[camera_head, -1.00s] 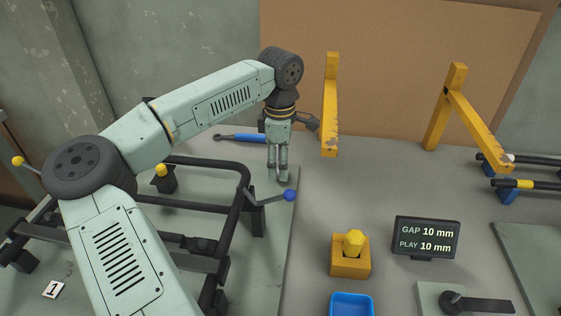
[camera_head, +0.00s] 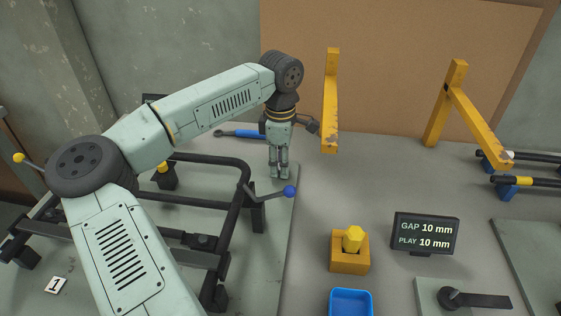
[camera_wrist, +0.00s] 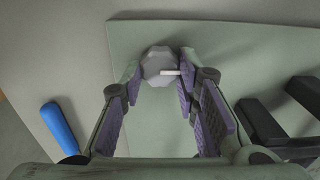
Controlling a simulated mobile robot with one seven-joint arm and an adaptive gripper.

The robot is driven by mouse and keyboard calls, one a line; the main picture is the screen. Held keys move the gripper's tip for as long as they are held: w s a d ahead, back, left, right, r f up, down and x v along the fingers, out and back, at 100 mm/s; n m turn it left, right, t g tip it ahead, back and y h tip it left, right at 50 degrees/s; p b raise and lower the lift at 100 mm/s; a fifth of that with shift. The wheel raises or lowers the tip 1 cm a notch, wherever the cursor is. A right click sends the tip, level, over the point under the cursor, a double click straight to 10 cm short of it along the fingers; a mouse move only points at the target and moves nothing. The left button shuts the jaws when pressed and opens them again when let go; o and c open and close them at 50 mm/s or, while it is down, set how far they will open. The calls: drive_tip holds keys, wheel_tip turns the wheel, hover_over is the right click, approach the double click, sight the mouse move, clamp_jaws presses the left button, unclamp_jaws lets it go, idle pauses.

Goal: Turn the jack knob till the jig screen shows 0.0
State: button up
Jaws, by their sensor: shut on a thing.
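The jack knob, a grey faceted knob with a white mark (camera_wrist: 155,64), shows in the wrist view on the pale green plate. My gripper (camera_wrist: 160,72) has its fingers on either side of the knob and is shut on it. In the head view my gripper (camera_head: 279,174) points down at the plate's far right corner, and the knob is hidden by the fingers. A dark screen edge (camera_head: 153,98) shows behind my arm, with its face hidden. Another screen (camera_head: 426,235) at the right reads GAP 10 mm and PLAY 10 mm.
A blue-handled tool (camera_head: 243,133) lies behind my gripper. A black frame with a blue-ended lever (camera_head: 290,191) stands close in front. A yellow post (camera_head: 330,105) rises to the right. A yellow block (camera_head: 350,260) and blue tray (camera_head: 351,302) are nearer.

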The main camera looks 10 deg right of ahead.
drive_tip(key=shift+c, duration=1.2)
drive_tip(key=shift+f+n+b, duration=0.1)
drive_tip(key=shift+n+b, duration=0.2)
drive_tip(key=shift+b, duration=0.05)
drive_tip(key=shift+n+b, duration=0.9)
drive_tip(key=shift+b, duration=0.05)
drive_tip(key=n+b, duration=0.2)
drive_tip(key=shift+n, duration=0.4)
drive_tip(key=n+b, duration=0.2)
drive_tip(key=n, duration=0.1)
drive_tip(key=shift+s, duration=0.1)
drive_tip(key=shift+s+n+b, duration=0.1)
drive_tip(key=shift+n+b, duration=0.6)
drive_tip(key=shift+n, duration=1.2)
